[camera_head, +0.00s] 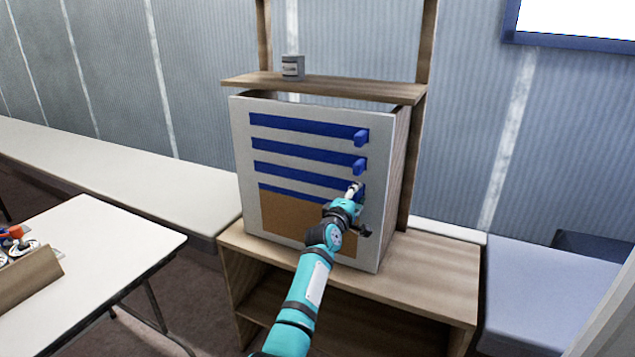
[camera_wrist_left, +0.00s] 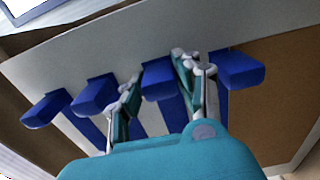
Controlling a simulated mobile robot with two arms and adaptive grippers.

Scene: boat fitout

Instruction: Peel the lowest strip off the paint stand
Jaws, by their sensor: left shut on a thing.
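The paint stand (camera_head: 242,150) is an upright pale panel on a wooden bench. Several blue strips run across it, each with a block-like blue tab at its right end. The lowest strip (camera_head: 285,192) lies along the top of a brown area; its tab (camera_wrist_left: 240,68) shows in the left wrist view, outside my fingers. My left gripper (camera_head: 353,190) is at the right ends of the lower strips. In the left wrist view its fingers (camera_wrist_left: 157,86) are shut on the tab (camera_wrist_left: 158,80) of the strip just above the lowest. My right gripper is out of view.
A small grey tin (camera_head: 293,67) stands on the shelf (camera_head: 330,87) above the stand. The wooden bench (camera_head: 440,265) carries the stand. A white table (camera_head: 120,235) at left holds a brown tray (camera_head: 28,280) and small items. A blue-grey bench (camera_head: 540,290) is at right.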

